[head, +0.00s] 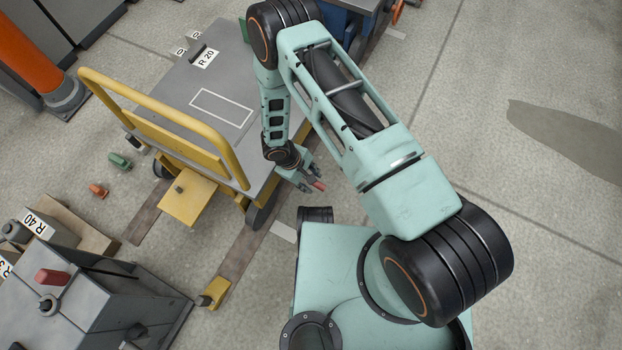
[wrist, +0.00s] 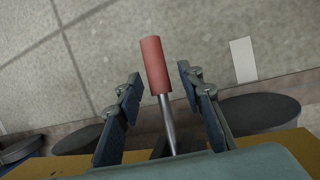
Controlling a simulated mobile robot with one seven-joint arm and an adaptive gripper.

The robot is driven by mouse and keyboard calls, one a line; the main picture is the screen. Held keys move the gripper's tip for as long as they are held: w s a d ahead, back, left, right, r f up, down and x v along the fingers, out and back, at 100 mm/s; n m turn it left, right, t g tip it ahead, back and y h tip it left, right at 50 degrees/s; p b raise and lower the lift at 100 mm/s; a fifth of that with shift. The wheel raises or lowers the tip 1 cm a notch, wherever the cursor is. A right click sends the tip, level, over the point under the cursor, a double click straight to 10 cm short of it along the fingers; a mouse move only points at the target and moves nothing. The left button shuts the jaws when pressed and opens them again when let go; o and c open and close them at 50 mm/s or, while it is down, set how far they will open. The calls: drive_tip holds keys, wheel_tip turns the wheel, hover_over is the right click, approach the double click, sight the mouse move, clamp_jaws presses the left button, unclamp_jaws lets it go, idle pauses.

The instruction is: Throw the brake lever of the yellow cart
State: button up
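The yellow cart (head: 222,166) has a grey flat top and a tall yellow push rail at its near left end. Its brake lever, with a red grip (head: 317,185), sticks out at the cart's near right side. In the wrist view the lever shows as a red grip (wrist: 155,64) on a thin metal rod, leaning slightly left toward its tip. My gripper (head: 309,181) is at the lever. In the wrist view my gripper (wrist: 160,82) is open, with one finger on each side of the lever and visible gaps to both. The lever's foot is hidden behind the gripper body.
A grey box with a red-topped part (head: 52,277) stands at the bottom left. A blue unit (head: 347,20) is at the far end. The floor at right is clear.

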drive_tip(key=v, duration=1.2)
